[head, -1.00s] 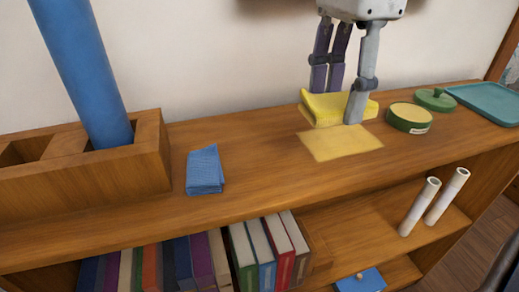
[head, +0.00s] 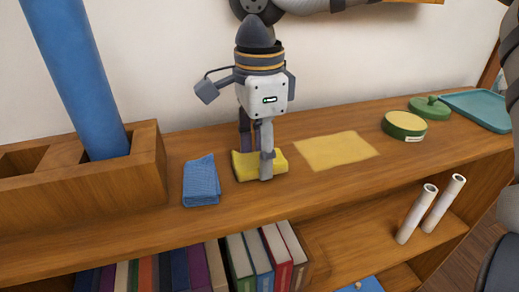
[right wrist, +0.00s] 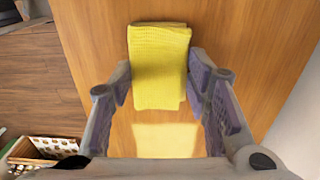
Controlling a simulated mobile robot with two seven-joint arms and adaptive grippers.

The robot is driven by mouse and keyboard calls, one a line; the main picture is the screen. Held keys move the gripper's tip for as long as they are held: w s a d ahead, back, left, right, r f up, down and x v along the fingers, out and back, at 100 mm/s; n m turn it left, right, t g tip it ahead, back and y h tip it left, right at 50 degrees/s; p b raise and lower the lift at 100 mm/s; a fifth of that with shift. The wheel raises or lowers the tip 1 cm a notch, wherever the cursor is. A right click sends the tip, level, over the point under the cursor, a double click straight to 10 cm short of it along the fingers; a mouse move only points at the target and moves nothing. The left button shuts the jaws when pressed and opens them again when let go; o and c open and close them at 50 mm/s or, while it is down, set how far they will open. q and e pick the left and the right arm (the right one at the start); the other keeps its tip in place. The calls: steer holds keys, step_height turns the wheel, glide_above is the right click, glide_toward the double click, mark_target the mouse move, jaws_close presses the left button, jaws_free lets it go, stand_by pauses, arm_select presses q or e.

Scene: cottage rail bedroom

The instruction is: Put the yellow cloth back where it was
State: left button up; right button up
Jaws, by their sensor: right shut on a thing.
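The yellow cloth (head: 243,167) is a folded, thick textured pad on or just above the wooden shelf top, right of the folded blue cloth (head: 201,181) and apart from it. My right gripper (head: 258,167) points down and is shut on the yellow cloth, with a finger in front of it and fingers behind. In the right wrist view the yellow cloth (right wrist: 160,65) lies between the fingers (right wrist: 163,90). A flat pale yellow rectangle (head: 336,150) is on the shelf to the right of the cloth. I cannot tell whether the cloth touches the wood. My left gripper is out of view.
A wooden box (head: 150,165) holding a tall blue cylinder (head: 75,75) stands at left. A green round tin (head: 404,125), its lid (head: 430,107) and a teal tray (head: 480,108) are at right. Books and white tubes (head: 416,215) are on lower shelves.

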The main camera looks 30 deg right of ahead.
steer(key=o, duration=1)
steer(key=shift+f, duration=0.1)
step_height(320, 180, up, 12)
steer(key=shift+r, duration=0.2)
